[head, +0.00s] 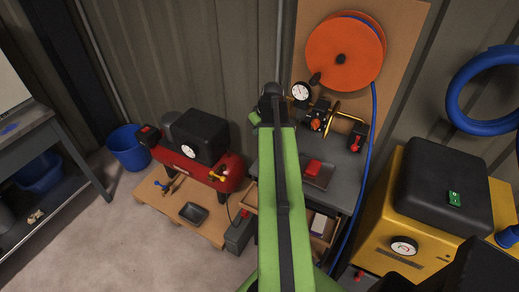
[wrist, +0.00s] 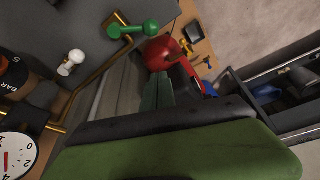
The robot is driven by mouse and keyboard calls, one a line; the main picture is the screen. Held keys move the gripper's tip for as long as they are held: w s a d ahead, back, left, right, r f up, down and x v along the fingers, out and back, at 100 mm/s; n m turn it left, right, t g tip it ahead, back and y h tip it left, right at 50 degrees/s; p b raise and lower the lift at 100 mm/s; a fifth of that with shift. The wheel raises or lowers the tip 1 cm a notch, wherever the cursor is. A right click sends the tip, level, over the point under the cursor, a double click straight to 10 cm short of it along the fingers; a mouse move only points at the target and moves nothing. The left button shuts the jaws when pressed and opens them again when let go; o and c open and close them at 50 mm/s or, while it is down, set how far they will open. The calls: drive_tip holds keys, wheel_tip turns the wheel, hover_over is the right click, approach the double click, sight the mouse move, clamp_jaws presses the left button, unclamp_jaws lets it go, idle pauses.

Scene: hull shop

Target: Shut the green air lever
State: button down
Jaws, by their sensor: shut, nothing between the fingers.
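The green air lever (wrist: 133,29) shows at the top of the wrist view, by the upper end of a brass pipe (wrist: 88,78). Its handle sticks out to the right, across the line of the pipe. My gripper (wrist: 155,88) is shut and empty, below the lever in the wrist view and apart from it in the picture. In the head view my gripper (head: 270,92) is at the end of my green arm, over the grey bench. A small green piece shows just left of it there; I cannot tell if it is the lever.
A white lever (wrist: 70,62) and a gauge (wrist: 15,157) are to the left in the wrist view. In the head view, an orange hose reel (head: 340,50) hangs above the brass pipework. A red compressor (head: 222,177) stands left, a yellow machine (head: 375,225) right.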

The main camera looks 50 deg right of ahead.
drive_tip(key=f+b, duration=1)
drive_tip(key=shift+s, duration=0.35)
